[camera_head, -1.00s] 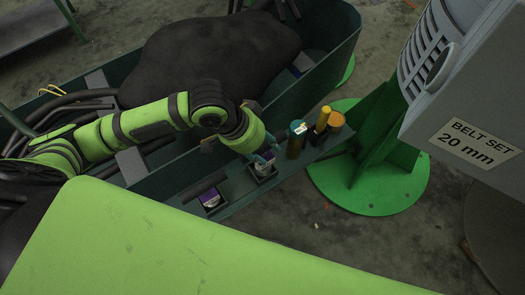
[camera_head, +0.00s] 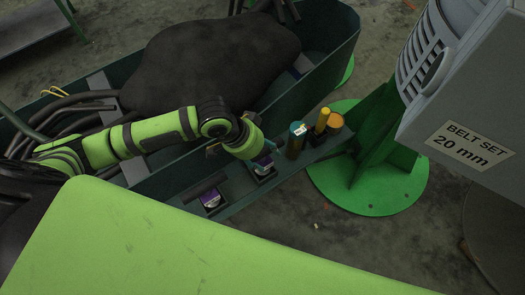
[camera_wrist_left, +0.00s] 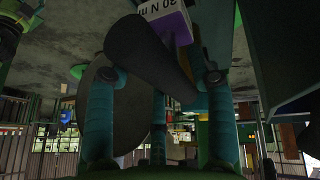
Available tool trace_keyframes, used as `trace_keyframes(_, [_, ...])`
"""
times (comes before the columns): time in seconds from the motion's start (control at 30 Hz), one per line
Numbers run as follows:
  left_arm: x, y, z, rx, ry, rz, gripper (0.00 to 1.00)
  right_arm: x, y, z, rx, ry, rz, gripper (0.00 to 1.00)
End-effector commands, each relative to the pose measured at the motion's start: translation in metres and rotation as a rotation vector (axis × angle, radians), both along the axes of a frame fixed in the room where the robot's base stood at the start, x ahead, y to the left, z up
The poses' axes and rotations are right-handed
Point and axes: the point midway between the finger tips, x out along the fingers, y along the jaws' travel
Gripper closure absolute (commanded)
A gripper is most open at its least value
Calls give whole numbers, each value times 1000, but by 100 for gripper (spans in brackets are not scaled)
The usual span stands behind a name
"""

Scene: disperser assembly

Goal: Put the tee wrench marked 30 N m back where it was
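A tee wrench (camera_head: 263,168) with a purple and white head stands in a square holder on the dark green side shelf of the bin. Its label (camera_wrist_left: 163,8) shows at the top of the left wrist view, partly cut off, and appears to read 30 N m. My left gripper (camera_head: 266,152) is right at this wrench. In the left wrist view its teal fingers (camera_wrist_left: 160,85) are wide apart, with a dark grip shape beyond or between them; contact cannot be told. A second purple-and-white wrench head (camera_head: 211,199) sits in the holder to the left. My right gripper is out of view.
A teal cylinder (camera_head: 296,140), a yellow one (camera_head: 322,120) and an orange-topped one (camera_head: 335,122) stand right of the gripper. The bin (camera_head: 340,45) holds a large dark lump (camera_head: 215,60). A green pedestal (camera_head: 375,170) stands right; a lime surface (camera_head: 190,250) fills the front.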

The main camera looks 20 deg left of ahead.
Motion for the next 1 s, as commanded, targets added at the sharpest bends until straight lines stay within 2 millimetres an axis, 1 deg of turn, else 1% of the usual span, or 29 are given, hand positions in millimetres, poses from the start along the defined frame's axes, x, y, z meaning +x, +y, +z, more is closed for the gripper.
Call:
trace_keyframes(0.27, [0, 0, 0, 1, 0, 0, 38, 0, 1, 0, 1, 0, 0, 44])
trace_keyframes(0.37, [0, 1, 4, 2, -1, 0, 38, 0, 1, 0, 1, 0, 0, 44])
trace_keyframes(0.43, [-1, 4, 10, 0, -3, 1, 38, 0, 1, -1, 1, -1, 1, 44])
trace_keyframes(0.57, [-6, 13, 30, 3, -4, -1, 38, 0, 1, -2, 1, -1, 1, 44])
trace_keyframes(0.8, [-16, 33, 77, 2, -4, 1, 38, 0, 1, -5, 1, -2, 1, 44])
trace_keyframes(0.9, [-19, 39, 93, 3, -3, 1, 38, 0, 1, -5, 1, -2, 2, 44])
trace_keyframes(1.0, [-21, 43, 104, 2, -2, 1, 38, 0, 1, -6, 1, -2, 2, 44])
